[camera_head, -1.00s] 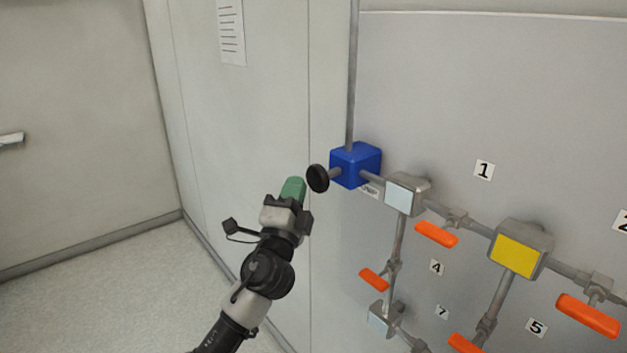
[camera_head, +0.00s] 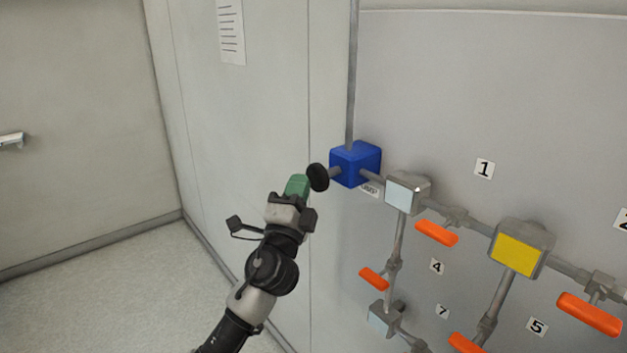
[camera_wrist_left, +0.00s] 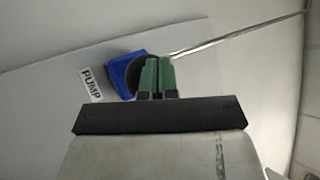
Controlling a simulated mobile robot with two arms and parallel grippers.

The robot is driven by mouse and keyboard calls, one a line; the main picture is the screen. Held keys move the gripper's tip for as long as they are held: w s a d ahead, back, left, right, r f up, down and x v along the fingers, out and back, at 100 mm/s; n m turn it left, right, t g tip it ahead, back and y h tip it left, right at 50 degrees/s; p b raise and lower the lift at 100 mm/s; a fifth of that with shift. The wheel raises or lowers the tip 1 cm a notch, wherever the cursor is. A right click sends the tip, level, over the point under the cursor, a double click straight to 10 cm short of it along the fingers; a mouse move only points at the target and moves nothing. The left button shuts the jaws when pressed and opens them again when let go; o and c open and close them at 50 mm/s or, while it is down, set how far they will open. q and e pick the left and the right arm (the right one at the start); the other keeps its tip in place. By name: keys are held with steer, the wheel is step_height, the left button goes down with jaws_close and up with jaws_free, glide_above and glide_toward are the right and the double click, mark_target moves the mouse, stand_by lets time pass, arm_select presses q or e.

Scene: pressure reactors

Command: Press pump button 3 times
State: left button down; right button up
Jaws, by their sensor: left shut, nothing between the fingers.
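The pump is a blue box (camera_head: 357,164) on the grey wall panel, with a round black button (camera_head: 318,177) on a short grey stem at its left side. My left gripper (camera_head: 298,184) has green fingers that are shut and empty. Its tips are right at the black button's face in the head view; I cannot tell whether they touch. In the left wrist view the shut green fingers (camera_wrist_left: 156,72) overlap the dark button, with the blue box (camera_wrist_left: 118,72) and a "PUMP" label (camera_wrist_left: 91,84) behind. My right gripper is not in view.
Grey pipes run from the pump to a pale-faced box (camera_head: 402,194) and a yellow-faced box (camera_head: 518,254). Several orange valve handles (camera_head: 436,234) stick out below. A paper sheet (camera_head: 231,32) hangs on the wall. The floor at left is clear.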

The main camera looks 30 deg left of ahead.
mark_target(313, 181)
arm_select(q)
steer(key=shift+w+d, duration=0.2)
steer(key=shift+w, duration=0.3)
stand_by(0.8)
steer(key=shift+w+d+b, duration=0.25)
steer(key=shift+w+b, duration=0.05)
steer(key=shift+w, duration=0.2)
steer(key=shift+w+d+b, duration=0.2)
steer(key=shift+w+b, duration=0.1)
steer(key=shift+w, duration=0.2)
stand_by(0.9)
steer(key=s, duration=0.1)
steer(key=s+a, duration=0.1)
steer(key=s, duration=0.1)
steer(key=shift+s+a+p, duration=0.2)
steer(key=shift+s+p, duration=0.1)
steer(key=shift+p, duration=0.1)
stand_by(0.4)
steer(key=shift+s+a, duration=0.35)
steer(key=shift+s, duration=0.45)
steer(key=shift+s+a, duration=0.3)
steer(key=shift+s, duration=0.45)
steer(key=shift+s+a, duration=0.35)
steer(key=shift+s, duration=0.45)
steer(key=shift+s+a+p, duration=0.1)
steer(key=shift+p, duration=0.35)
stand_by(0.8)
